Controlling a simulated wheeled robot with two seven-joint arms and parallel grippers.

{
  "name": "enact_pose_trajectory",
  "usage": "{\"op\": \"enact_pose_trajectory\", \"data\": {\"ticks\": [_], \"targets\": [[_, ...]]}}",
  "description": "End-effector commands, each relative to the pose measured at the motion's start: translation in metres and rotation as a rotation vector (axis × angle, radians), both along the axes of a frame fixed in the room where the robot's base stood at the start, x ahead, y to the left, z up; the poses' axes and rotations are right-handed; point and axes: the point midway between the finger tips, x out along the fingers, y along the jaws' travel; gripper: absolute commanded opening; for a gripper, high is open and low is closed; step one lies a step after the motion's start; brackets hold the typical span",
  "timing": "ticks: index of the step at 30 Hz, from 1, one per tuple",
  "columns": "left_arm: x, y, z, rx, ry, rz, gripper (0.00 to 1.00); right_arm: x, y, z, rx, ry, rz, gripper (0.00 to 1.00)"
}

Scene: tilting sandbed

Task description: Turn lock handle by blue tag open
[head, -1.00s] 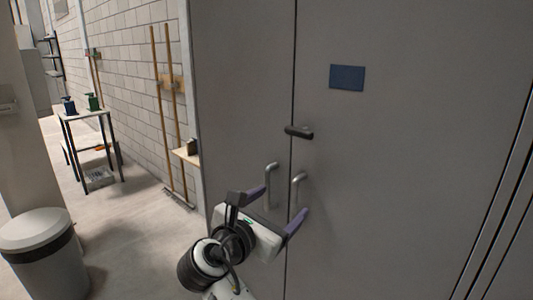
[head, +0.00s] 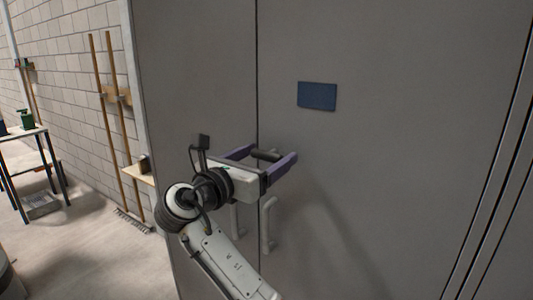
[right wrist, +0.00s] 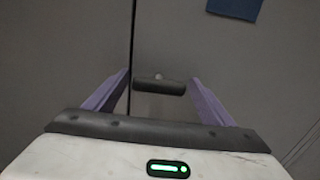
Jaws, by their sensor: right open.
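A blue tag (head: 317,96) is fixed on the right door of a grey cabinet, and its lower edge shows in the right wrist view (right wrist: 234,8). The dark lock handle (head: 266,155) lies roughly level below and left of the tag, close to the door seam. In the right wrist view the handle (right wrist: 160,86) sits between the purple fingers. My right gripper (head: 268,163) is open, with one finger on each side of the handle. I cannot tell whether either finger touches it. My left gripper is not in view.
Two grey pull handles stand below the lock handle, the right one (head: 268,224) on the right door and the left one (head: 235,220) partly hidden by my arm. Brooms (head: 113,120) lean on the brick wall at left. A small table (head: 30,160) stands far left.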

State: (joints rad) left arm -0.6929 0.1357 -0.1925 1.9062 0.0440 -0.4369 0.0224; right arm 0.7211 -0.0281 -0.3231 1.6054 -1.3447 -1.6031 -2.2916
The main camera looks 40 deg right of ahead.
Motion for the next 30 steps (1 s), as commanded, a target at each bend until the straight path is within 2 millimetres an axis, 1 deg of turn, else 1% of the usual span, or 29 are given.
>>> {"op": "enact_pose_trajectory", "data": {"ticks": [3,10,17,18,25,30], "targets": [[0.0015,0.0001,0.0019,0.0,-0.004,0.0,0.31,0.002,-0.0041,0.0001,0.0,-0.001,0.002,0.77],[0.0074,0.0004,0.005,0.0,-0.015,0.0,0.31,0.0021,-0.0044,-0.0002,0.0,-0.001,0.002,0.77],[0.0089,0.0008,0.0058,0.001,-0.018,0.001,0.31,0.0021,-0.0042,-0.0003,0.0,-0.001,0.002,0.38],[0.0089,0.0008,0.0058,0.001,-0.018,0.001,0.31,0.0021,-0.0042,-0.0003,0.0,-0.001,0.002,0.36],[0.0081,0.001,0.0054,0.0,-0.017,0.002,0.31,0.0019,-0.0041,-0.0004,0.009,-0.019,0.002,0.36],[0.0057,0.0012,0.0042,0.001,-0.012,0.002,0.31,0.0017,-0.0038,-0.0003,0.035,-0.082,0.002,0.36]]}}
